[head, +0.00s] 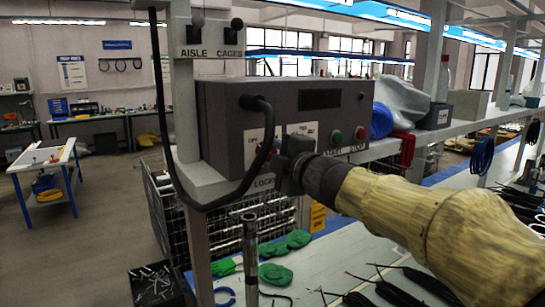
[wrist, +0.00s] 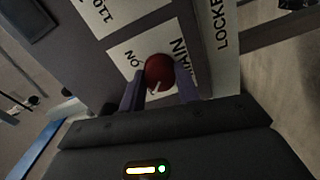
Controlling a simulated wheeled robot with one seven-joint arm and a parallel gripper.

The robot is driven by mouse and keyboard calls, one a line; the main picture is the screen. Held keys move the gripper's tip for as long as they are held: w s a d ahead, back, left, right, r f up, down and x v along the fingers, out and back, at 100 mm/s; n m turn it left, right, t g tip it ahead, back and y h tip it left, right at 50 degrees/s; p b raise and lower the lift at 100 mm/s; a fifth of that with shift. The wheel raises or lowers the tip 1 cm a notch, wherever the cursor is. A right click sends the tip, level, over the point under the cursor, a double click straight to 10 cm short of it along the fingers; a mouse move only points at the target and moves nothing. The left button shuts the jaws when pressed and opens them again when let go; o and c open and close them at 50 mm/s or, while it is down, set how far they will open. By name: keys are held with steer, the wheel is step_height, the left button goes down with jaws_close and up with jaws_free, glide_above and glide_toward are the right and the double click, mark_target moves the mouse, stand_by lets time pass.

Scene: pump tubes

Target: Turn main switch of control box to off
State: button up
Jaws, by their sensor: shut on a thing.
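The control box (head: 222,108) is a dark grey case on a post and shelf in the head view. It carries a dark display, a green and a red button, and white label plates. In the wrist view the main switch (wrist: 159,70) is a round red knob with a light pointer mark, on a white plate reading "MAIN" and "ON". My gripper (wrist: 160,88) has its two fingers on either side of the red knob and is shut on it. In the head view my gripper (head: 287,168) is against the box front and hides most of the knob.
A black cable (head: 263,165) loops from the box front down beside my gripper to the post. Green (head: 360,133) and red buttons sit right of my gripper. A "LOCKED" label lies below the switch. A workbench (head: 340,255) with green gloves (head: 275,274) is below.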

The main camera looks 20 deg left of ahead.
steer(key=o, duration=1)
steer(key=b+v, duration=0.2)
steer(key=v, duration=1.5)
steer(key=shift+s+d, duration=0.15)
steer(key=shift+d, duration=0.05)
steer(key=shift+f, duration=0.1)
